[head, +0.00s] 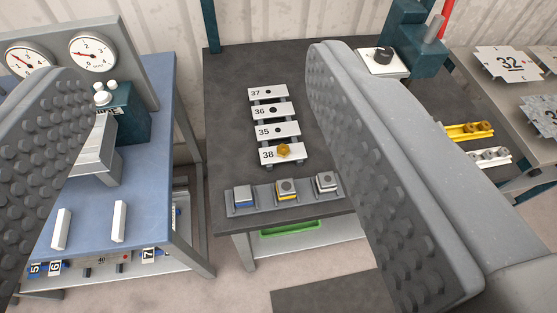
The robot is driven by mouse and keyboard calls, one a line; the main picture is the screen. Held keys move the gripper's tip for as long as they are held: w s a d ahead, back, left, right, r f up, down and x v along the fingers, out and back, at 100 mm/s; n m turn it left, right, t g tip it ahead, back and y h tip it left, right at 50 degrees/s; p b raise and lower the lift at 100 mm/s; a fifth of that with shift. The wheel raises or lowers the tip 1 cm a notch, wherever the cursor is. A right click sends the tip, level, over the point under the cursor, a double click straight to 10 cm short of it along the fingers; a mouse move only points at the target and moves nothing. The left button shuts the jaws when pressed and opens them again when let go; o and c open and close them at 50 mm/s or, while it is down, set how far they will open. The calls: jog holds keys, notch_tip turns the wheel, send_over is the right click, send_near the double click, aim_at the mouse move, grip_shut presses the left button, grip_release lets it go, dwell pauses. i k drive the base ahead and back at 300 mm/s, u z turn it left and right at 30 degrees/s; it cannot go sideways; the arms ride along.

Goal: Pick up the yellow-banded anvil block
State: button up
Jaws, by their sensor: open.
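The yellow-banded anvil block (287,190) is a small grey block with a dark round spot on top and a yellow band low on its side. It sits in the middle of a grey rack (264,198) at the front edge of a dark table. A blue-banded block (243,196) stands to its left and a block with a pale band (326,183) to its right. My gripper (192,62) is open, with its studded fingers wide apart at left and right. The block shows between the fingers, beyond and apart from them. The gap looks empty.
Number plates 35 to 38 (277,131) lie behind the rack, and plate 38 bears a yellow knob (283,151). A blue bench (160,165) with gauges (93,52) stands left. A green tray (291,228) lies below the dark table (228,110). Yellow and white parts (468,131) lie right.

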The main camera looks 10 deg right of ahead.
aim_at(287, 190)
jog(key=z, duration=1.45)
jog(key=k, duration=1.25)
jog(key=u, duration=0.45)
jog(key=i, duration=1)
jog(key=z, duration=0.1)
